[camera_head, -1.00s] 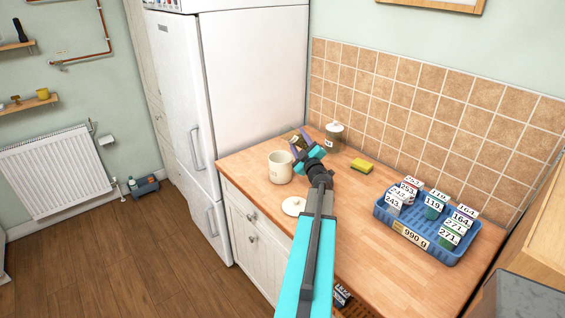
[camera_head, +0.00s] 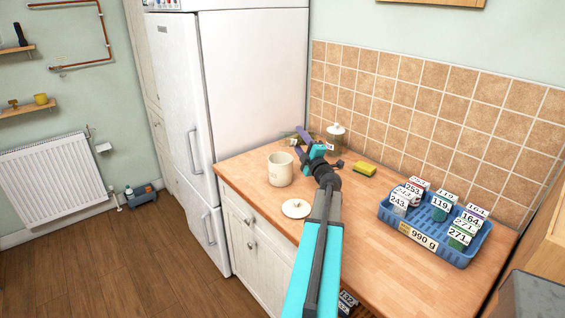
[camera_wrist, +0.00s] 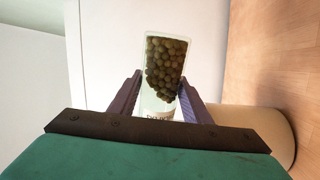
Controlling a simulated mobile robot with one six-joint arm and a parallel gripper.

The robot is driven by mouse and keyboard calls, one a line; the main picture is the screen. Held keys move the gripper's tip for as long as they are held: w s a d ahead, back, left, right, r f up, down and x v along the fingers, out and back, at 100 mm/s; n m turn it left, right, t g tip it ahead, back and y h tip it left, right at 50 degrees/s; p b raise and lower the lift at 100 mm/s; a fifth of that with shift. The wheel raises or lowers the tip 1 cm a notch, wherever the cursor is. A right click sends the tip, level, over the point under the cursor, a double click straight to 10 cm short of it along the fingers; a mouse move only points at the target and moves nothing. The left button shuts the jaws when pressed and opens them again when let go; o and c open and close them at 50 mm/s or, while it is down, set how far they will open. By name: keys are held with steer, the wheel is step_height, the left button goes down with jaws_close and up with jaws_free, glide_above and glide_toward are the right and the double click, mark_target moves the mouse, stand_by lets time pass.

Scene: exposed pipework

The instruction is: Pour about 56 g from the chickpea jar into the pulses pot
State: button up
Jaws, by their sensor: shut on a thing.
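My gripper (camera_head: 306,142) is shut on a clear jar of round brown-green chickpeas (camera_wrist: 165,65). In the wrist view the jar sits between the purple fingers, with its printed label partly cut off. The chickpeas are heaped toward its upper end with a slanted surface. In the head view the jar is small and mostly hidden by the fingers, so its exact tilt is unclear. The cream pulses pot (camera_head: 280,170) stands upright and open on the counter, just left of my gripper. Its side shows in the wrist view (camera_wrist: 270,125). I see nothing falling.
A white lid (camera_head: 295,208) lies in front of the pot. A lidded jar (camera_head: 335,138) stands by the tiles. A yellow sponge (camera_head: 365,168) is right of my gripper. A blue tray (camera_head: 410,237) holds several numbered pieces. The fridge (camera_head: 250,90) rises behind left.

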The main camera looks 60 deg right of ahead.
steer(key=shift+s+n+b, duration=0.15)
steer(key=shift+n+b, duration=0.45)
steer(key=shift+b, duration=0.05)
steer(key=shift+w+a+y, duration=0.1)
steer(key=shift+w+y, duration=0.1)
steer(key=shift+y, duration=0.1)
steer(key=shift+s, duration=0.1)
steer(key=shift+n, duration=0.3)
steer(key=shift+b, duration=0.3)
steer(key=shift+f+n, duration=0.1)
steer(key=shift+n, duration=0.2)
steer(key=shift+t+b, duration=0.3)
